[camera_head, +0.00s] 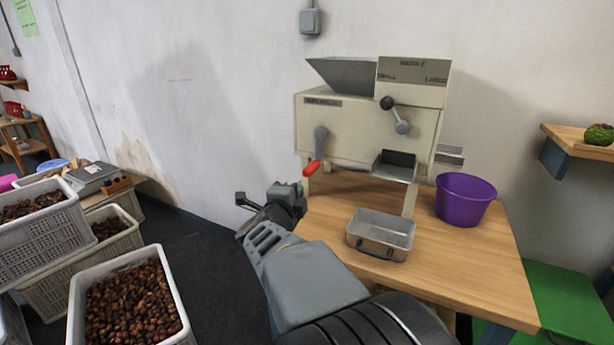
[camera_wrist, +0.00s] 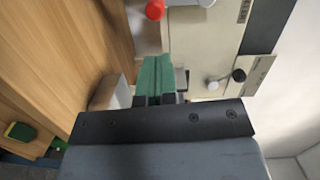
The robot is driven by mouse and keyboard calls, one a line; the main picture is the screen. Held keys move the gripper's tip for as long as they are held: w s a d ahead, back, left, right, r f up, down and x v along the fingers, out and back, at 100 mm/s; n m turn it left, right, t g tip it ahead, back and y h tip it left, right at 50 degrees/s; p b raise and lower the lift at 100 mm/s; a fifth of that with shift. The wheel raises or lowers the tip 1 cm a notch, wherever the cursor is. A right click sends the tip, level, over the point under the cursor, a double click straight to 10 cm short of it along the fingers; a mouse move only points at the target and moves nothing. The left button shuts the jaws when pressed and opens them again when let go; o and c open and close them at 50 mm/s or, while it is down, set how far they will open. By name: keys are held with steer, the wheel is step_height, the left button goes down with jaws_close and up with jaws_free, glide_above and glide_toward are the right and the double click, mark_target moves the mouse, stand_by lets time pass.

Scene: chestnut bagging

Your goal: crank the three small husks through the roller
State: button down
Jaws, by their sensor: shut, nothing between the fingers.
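The cream roller machine (camera_head: 345,130) stands on a wooden table, with a grey hopper (camera_head: 345,75) on top. Its crank (camera_head: 320,140) hangs down on the front left and ends in a red handle (camera_head: 311,168), also at the top of the wrist view (camera_wrist: 155,10). A second lever with a black knob (camera_head: 387,103) sits higher up. My gripper (camera_head: 292,189) is shut and empty, just below and left of the red handle and apart from it; its green fingers show in the wrist view (camera_wrist: 157,70). I see no small husks at the machine; the hopper's inside is hidden.
An empty metal tray (camera_head: 363,246) lies below the chute (camera_head: 395,172). A purple tub (camera_head: 465,200) stands to the right. A green spiky husk (camera_head: 599,134) sits on a side shelf (camera_head: 562,135). Crates of chestnuts (camera_head: 165,255) fill the left.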

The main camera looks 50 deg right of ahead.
steer(key=d+r+m+g+h, duration=0.1)
steer(key=d+m+g, duration=0.15)
steer(key=d, duration=1.15)
steer(key=w, duration=0.1)
steer(key=w+f, duration=0.1)
steer(key=w, duration=0.1)
steer(key=w+a, duration=0.1)
steer(key=w, duration=0.1)
steer(key=shift+w+f+p, duration=0.15)
steer(key=shift+f+p, duration=0.2)
steer(key=w+a+r+p, duration=0.1)
steer(key=w+r+p, duration=0.1)
steer(key=w+p, duration=0.25)
step_height(320, 180, up, 15)
steer(key=p, duration=1.1)
glide_above(308, 174)
steer(key=s+d, duration=0.1)
steer(key=d, duration=0.2)
steer(key=s+d+f+b, duration=0.2)
steer(key=s+f+b, duration=0.5)
steer(key=f+b, duration=0.65)
steer(key=r+v, duration=0.3)
steer(key=v, duration=0.9)
steer(key=shift+w+a+p, duration=0.15)
steer(key=shift+a+p, duration=0.1)
steer(key=shift+p, duration=0.2)
